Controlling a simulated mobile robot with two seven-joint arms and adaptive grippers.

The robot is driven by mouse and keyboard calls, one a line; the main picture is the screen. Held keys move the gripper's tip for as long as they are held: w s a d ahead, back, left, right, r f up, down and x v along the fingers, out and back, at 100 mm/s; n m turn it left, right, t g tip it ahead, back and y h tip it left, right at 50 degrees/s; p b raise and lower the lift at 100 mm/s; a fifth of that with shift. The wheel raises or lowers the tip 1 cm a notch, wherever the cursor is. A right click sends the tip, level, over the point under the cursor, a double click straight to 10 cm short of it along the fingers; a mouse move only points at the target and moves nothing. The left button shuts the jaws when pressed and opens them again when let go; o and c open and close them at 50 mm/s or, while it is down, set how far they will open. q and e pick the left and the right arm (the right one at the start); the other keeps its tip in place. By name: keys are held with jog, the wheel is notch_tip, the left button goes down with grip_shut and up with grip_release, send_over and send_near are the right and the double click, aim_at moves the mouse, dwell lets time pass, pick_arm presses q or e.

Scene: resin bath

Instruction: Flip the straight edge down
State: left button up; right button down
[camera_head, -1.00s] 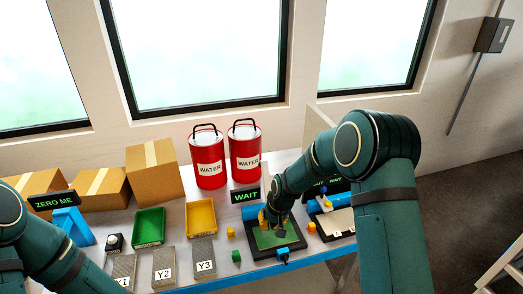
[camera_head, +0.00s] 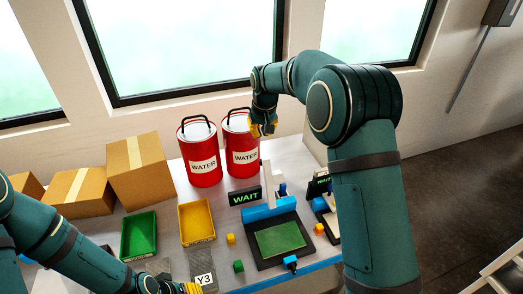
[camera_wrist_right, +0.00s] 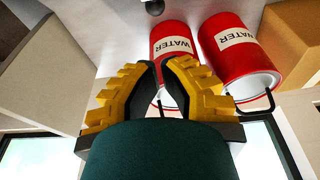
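The station in the middle has a black base with a green pad (camera_head: 281,238) and a blue block (camera_head: 268,211) behind it. A pale strip (camera_head: 266,181), which looks like the straight edge, stands upright from the blue block. My right gripper (camera_head: 263,131) is raised by the red buckets, behind and above the station, and holds nothing. In the right wrist view its yellow fingers (camera_wrist_right: 159,64) converge with their tips nearly together, so it looks shut. My left gripper (camera_head: 192,288) shows at the bottom edge; its fingers are too small to read.
Two red water buckets (camera_head: 202,166) stand close to my right gripper. A WAIT sign (camera_head: 245,197) is left of the strip. A yellow tray (camera_head: 194,236), a green tray (camera_head: 124,236) and cardboard boxes (camera_head: 141,182) are at left. Small yellow (camera_head: 231,239) and green (camera_head: 238,266) blocks lie beside the station.

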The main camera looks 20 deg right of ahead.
jog(key=f+p, duration=0.1)
jog(key=f, duration=0.7)
jog(key=shift+s+f, duration=0.15)
jog(key=shift+s, duration=0.05)
jog(key=shift+s+r, duration=0.2)
jog(key=shift+s, duration=0.3)
